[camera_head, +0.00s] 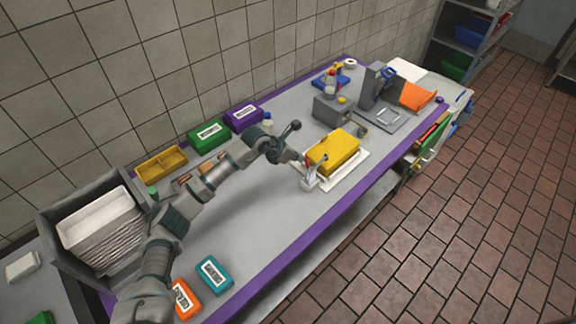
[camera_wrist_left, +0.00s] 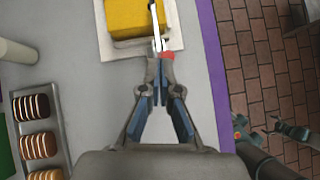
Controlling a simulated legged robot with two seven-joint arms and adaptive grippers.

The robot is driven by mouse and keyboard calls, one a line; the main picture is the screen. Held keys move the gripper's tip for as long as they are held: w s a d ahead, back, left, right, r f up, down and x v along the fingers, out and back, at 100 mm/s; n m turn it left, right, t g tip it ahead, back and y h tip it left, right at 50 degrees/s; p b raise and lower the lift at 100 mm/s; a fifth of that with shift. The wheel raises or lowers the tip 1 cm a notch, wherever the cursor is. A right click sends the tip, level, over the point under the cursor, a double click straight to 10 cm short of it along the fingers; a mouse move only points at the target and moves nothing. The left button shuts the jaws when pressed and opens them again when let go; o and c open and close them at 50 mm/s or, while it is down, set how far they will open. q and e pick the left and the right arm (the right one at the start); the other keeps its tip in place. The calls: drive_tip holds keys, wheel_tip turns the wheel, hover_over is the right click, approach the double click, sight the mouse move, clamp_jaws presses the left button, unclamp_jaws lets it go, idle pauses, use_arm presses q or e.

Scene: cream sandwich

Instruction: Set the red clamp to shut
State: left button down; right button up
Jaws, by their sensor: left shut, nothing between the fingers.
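The red clamp (camera_wrist_left: 168,56) shows as a small red part with a pale metal piece by the near edge of the white tray (camera_wrist_left: 178,42). In the head view the clamp (camera_head: 309,157) is small beside the yellow block (camera_head: 334,148). My left gripper (camera_wrist_left: 160,56) is shut, with its fingertips right at the clamp and nothing between them. It also shows in the head view (camera_head: 302,159). The fingers partly hide the clamp, so I cannot tell whether it is open or shut. Grey and teal parts at the lower right of the wrist view look like my right arm; its finger state is unclear.
Dark and light sandwich cookies (camera_wrist_left: 38,145) lie on a tray left of my gripper. Green (camera_head: 209,133) and purple (camera_head: 243,116) boxes stand along the wall. A grey machine (camera_head: 375,85) stands at the far end. The grey tabletop (camera_head: 265,215) in front is mostly clear.

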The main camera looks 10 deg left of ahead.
use_arm(q)
drive_tip(key=shift+w+d+r+g, duration=0.1)
drive_tip(key=shift+w+d+g, duration=0.05)
drive_tip(key=shift+w+d, duration=0.35)
drive_tip(key=shift+w+d+r+g, duration=0.15)
drive_tip(key=shift+w+d, duration=0.1)
drive_tip(key=shift+d, duration=0.35)
drive_tip(key=shift+w+d, duration=0.1)
drive_tip(key=shift+d, duration=0.15)
drive_tip(key=shift+w+a, duration=0.15)
drive_tip(key=shift+a, duration=0.35)
use_arm(e)
drive_tip(key=shift+w+d+f, duration=0.1)
drive_tip(key=shift+w+d, duration=0.1)
drive_tip(key=shift+s+d, duration=0.1)
